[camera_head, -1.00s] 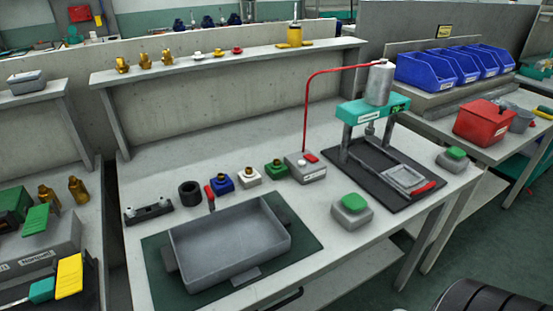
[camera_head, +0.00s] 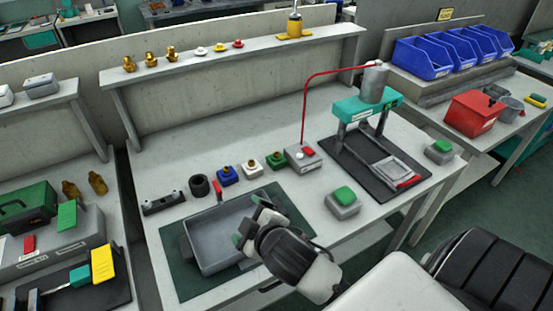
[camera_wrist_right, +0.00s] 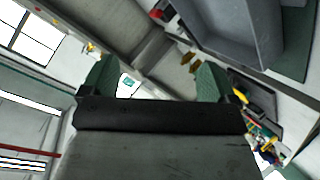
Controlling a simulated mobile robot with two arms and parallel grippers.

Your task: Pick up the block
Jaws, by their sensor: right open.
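I cannot tell which one the task means. My right gripper (camera_head: 249,220) is over the right part of the tray, in front of the blocks and apart from them. In the right wrist view its two green fingertips (camera_wrist_right: 156,82) are spread, with nothing held between them. My left gripper is not in view.
The grey tray (camera_head: 188,257) sits on a dark green mat (camera_head: 177,280). A black ring (camera_head: 199,185) and a black fixture (camera_head: 163,203) stand left of the blocks.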

